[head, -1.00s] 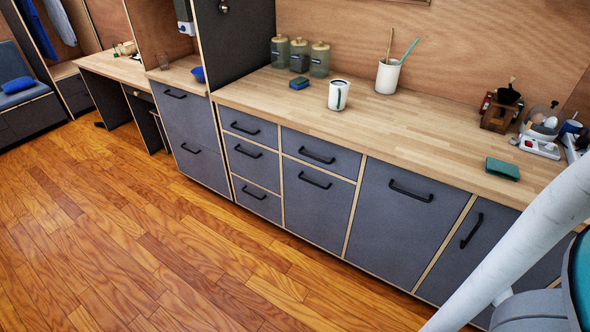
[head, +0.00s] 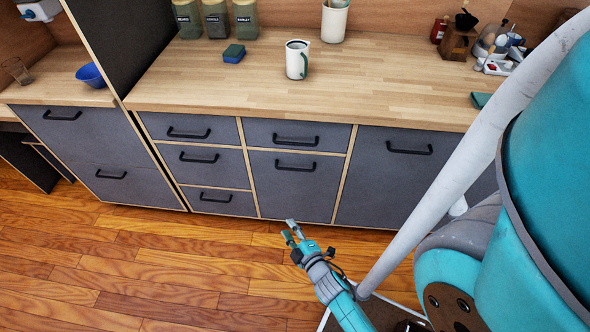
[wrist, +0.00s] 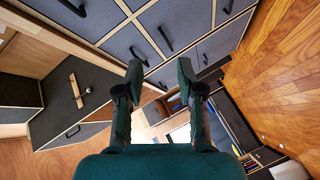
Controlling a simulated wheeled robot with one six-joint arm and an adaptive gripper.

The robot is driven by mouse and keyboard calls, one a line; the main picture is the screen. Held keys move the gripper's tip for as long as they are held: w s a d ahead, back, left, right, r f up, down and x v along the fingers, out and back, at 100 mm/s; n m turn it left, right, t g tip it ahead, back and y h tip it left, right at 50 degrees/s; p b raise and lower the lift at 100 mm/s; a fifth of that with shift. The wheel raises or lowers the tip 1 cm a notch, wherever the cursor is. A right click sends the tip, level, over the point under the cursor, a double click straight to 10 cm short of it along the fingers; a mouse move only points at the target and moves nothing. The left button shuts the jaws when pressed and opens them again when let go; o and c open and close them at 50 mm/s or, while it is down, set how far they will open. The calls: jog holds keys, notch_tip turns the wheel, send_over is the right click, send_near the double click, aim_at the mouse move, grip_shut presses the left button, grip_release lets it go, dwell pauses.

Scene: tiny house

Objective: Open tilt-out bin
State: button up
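A row of grey cabinet fronts with black bar handles runs under the wooden counter. A large, tall front (head: 385,185) with one horizontal handle (head: 409,150) near its top is closed and looks like the tilt-out bin. My arm partly hides its right side. My gripper (head: 293,233) is low over the floor in front of the cabinets, left of that front and apart from all handles. In the wrist view, its two fingers (wrist: 160,70) are spread with nothing between them. Grey fronts and handles (wrist: 165,40) show beyond them, but I cannot tell which is the bin.
Closed drawers (head: 205,155) lie to the left, and a front with a handle (head: 295,185) stands between them and the tall front. The counter (head: 300,95) carries a white mug (head: 297,60), a sponge (head: 234,54) and jars (head: 215,18). The wooden floor (head: 150,260) at left is clear.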

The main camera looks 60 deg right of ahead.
aim_at(295, 169)
jog(key=w+d+f+h, duration=0.1)
jog(key=w+d, duration=0.3)
jog(key=d, duration=0.4)
jog(key=w+d+f+n+g+h, duration=0.1)
jog(key=w+d, duration=0.3)
jog(key=d, duration=0.4)
jog(key=w+d+f+n+g+h, duration=0.1)
jog(key=w+d+f, duration=0.1)
jog(key=d, duration=0.7)
jog(key=shift+w+d+f, duration=0.1)
jog(key=shift+w+f, duration=0.15)
jog(key=shift+w, duration=0.65)
grip_shut()
